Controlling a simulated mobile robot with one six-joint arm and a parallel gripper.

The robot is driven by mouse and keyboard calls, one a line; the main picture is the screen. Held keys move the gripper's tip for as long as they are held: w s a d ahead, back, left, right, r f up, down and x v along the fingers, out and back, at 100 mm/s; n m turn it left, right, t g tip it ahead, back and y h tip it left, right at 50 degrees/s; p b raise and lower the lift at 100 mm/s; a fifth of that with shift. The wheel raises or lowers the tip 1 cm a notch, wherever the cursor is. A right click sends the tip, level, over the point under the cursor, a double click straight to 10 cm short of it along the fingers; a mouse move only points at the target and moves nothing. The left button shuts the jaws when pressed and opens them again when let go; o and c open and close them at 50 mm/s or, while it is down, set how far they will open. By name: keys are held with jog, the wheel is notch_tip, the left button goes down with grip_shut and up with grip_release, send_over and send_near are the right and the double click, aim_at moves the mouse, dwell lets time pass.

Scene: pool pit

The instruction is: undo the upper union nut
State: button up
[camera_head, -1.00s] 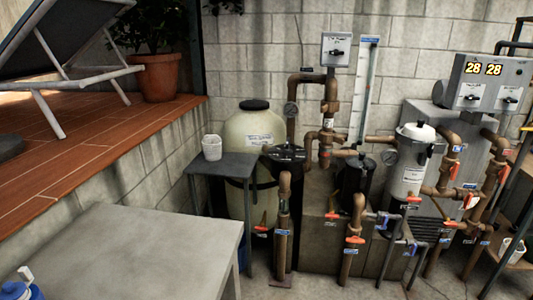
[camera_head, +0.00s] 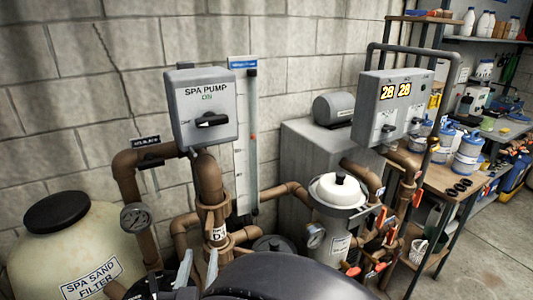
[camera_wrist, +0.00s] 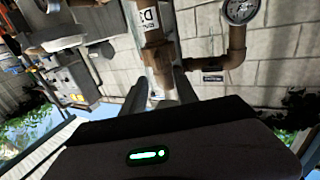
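The upper union nut (camera_head: 213,213) is a brown ribbed collar on the upright pipe below the grey SPA PUMP box (camera_head: 203,108). It sits just above a white label marked D. In the wrist view, which is upside down, the upper union nut (camera_wrist: 157,52) shows beyond the fingers near the D1 label (camera_wrist: 149,18). My gripper (camera_head: 200,252) is open and empty in front of the pipe, lower in the head picture than the nut. In the wrist view the pipe stands between the fingertips of my gripper (camera_wrist: 159,80). I see no contact; the exact gap cannot be told.
A pressure gauge (camera_head: 136,217) and a brown side pipe stand left of the union. The sand filter (camera_head: 62,250) is at lower left. A white-lidded canister (camera_head: 338,191) and a control box (camera_head: 396,105) are on the right. Open floor (camera_head: 495,240) shows at far right.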

aim_at(207, 232)
jog(key=w, duration=0.9)
jog(key=shift+w+a+r, duration=0.1)
jog(key=shift+w+a, duration=0.2)
jog(key=shift+a, duration=0.1)
grip_shut()
dwell(0.7)
